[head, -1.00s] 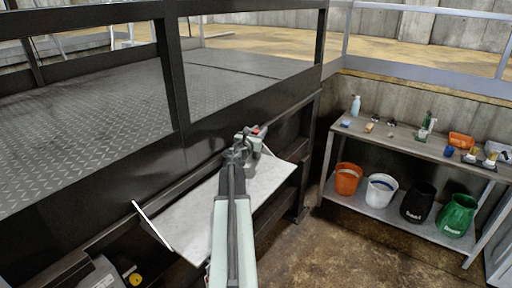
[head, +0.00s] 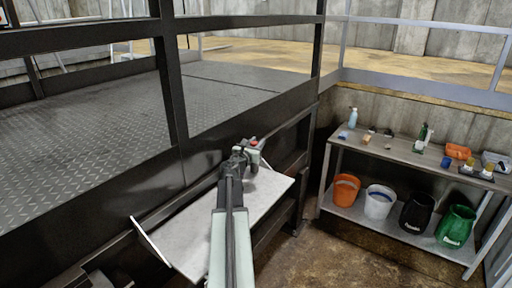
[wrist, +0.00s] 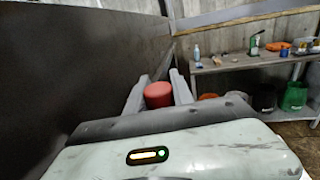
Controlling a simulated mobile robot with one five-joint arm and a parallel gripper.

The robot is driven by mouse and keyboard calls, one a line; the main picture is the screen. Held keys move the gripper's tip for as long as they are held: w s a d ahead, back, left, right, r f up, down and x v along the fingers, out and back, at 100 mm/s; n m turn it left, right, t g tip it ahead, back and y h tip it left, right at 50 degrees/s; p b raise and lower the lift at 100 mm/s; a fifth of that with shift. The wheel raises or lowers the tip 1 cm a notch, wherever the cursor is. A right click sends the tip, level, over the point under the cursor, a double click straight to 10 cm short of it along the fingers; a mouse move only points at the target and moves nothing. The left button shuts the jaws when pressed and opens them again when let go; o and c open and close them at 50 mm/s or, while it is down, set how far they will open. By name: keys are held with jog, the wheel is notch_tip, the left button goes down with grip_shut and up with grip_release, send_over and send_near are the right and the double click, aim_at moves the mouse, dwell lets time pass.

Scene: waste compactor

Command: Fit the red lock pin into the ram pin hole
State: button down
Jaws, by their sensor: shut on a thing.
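The red lock pin (wrist: 158,95) shows as a red rounded end between the two fingers of my gripper in the wrist view. My gripper (head: 250,147) is shut on it, and a small red spot of the pin (head: 254,142) shows at the gripper's tip in the head view. The gripper is above a pale shelf (head: 190,243), close to the dark machine side. The rest of the pin is hidden by the fingers and wrist. I cannot make out the ram pin hole in either view.
The dark machine wall (wrist: 75,60) rises close on the left in the wrist view. A bench (head: 400,153) with bottles and small items stands at the right, with several buckets on its lower shelf. Open floor lies between shelf and bench.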

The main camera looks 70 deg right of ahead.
notch_tip(320, 180, up, 11)
jog(key=p, duration=0.9)
jog(key=shift+p, duration=0.4)
